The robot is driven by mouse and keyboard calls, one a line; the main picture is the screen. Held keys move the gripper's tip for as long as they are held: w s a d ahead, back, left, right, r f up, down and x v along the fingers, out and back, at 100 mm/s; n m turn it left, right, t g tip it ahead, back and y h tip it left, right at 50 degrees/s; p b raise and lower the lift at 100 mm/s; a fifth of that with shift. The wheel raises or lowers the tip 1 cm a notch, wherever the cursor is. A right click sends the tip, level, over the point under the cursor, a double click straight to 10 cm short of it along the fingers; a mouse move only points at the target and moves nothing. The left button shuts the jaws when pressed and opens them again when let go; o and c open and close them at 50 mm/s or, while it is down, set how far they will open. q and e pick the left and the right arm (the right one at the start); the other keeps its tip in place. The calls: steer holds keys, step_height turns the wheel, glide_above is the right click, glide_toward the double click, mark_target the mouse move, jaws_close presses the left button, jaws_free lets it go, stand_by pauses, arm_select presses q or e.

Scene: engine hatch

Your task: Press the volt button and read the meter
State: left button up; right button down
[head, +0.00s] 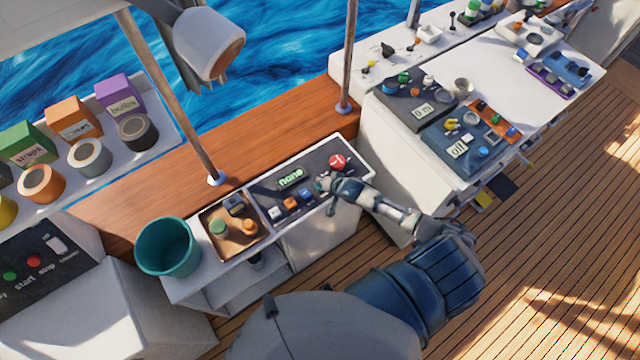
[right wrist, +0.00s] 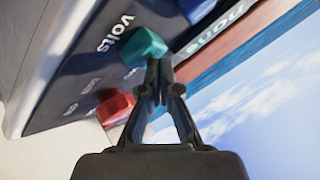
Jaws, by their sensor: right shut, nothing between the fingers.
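The meter panel (head: 265,190) is a dark face on a white console. Its small green display (head: 290,178) shows a word that looks like "none". In the right wrist view, a teal button (right wrist: 143,47) sits beside the "volts" label (right wrist: 116,34). A red button (right wrist: 115,107) lies further along the panel. My right gripper (head: 324,185) is over the right part of the panel. In the right wrist view its closed fingertips (right wrist: 158,70) are at the teal button's edge, with nothing between them. I cannot tell whether they touch it. My left gripper is not in view.
A brown tray (head: 232,240) and a teal bucket (head: 168,248) stand left of the panel. A metal post (head: 180,110) rises behind the console. Another console (head: 405,150) stands to the right.

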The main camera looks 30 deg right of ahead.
steer(key=shift+s+f, duration=0.1)
steer(key=shift+f, duration=0.5)
stand_by(0.3)
steer(key=shift+r+p, duration=1.2)
steer(key=shift+r, duration=0.1)
step_height(320, 180, up, 5)
steer(key=p, duration=0.5)
steer(key=shift+r+p, duration=0.1)
steer(key=shift+p, duration=0.25)
